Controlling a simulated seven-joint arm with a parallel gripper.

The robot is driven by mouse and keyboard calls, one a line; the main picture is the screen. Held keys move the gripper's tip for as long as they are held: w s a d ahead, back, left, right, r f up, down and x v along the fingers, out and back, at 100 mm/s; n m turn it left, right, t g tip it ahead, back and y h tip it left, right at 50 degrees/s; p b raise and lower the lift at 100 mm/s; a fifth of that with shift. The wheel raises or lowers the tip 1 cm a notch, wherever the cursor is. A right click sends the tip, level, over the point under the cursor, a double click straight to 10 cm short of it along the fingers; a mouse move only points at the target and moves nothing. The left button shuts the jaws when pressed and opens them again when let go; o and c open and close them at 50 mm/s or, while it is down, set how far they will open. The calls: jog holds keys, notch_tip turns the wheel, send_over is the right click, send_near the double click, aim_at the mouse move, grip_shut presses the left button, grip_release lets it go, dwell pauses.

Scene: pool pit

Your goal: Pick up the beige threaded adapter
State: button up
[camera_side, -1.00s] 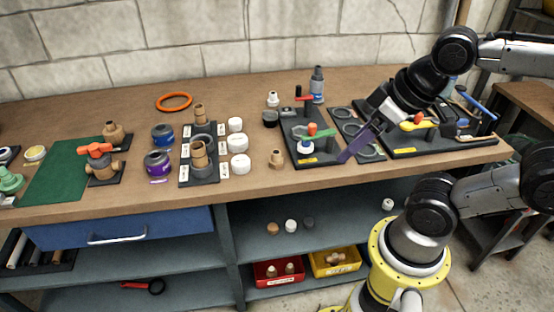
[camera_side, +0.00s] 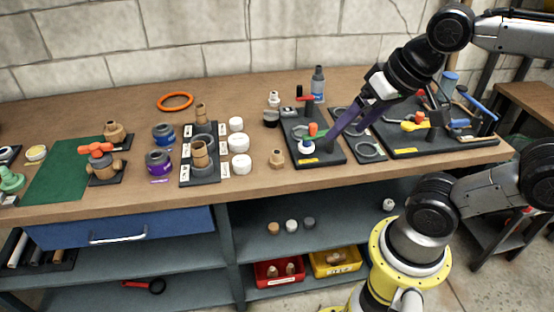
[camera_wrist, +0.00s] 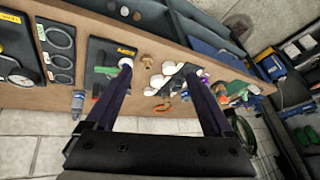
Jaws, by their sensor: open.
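A beige threaded adapter (camera_side: 277,159) stands upright on the bench's front part, between the white caps and the black tray of valve parts. In the wrist view a small tan piece that looks like it (camera_wrist: 147,61) lies between my fingers, nearer the left one. My gripper (camera_side: 341,134) has long purple fingers, spread apart and empty. In the side view they slant down and left over the black tray, right of the adapter and apart from it. The fingers (camera_wrist: 158,70) also show in the wrist view. Nothing hides the adapter in the side view.
The black tray (camera_side: 325,157) with a red-handled part and a white-and-blue round part lies under my fingers. White caps (camera_side: 241,163) stand left of the adapter. A dark bottle (camera_side: 318,84) stands behind. Bare wood surrounds the adapter at the bench's front edge.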

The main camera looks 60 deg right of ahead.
jog(key=w+d+r+m+g, duration=0.1)
jog(key=w+r+m+g, duration=0.1)
jog(key=w+m, duration=0.5)
jog(key=m+g, duration=0.3)
jog(key=m, duration=0.2)
send_over(277, 152)
notch_tip(277, 152, down, 9)
jog(key=shift+g, duration=0.4)
jog(key=f, duration=0.9)
jog(key=shift+s+d+f, duration=0.15)
jog(key=shift+d+f, duration=0.15)
jog(key=shift+d, duration=0.05)
jog(key=shift+w+a+f, duration=0.1)
jog(key=shift+a+f, duration=0.05)
jog(key=shift+f, duration=1.35)
jog(key=shift+w+a+f, duration=0.1)
jog(key=shift+a+f, duration=0.05)
jog(key=shift+f, duration=1.35)
grip_shut()
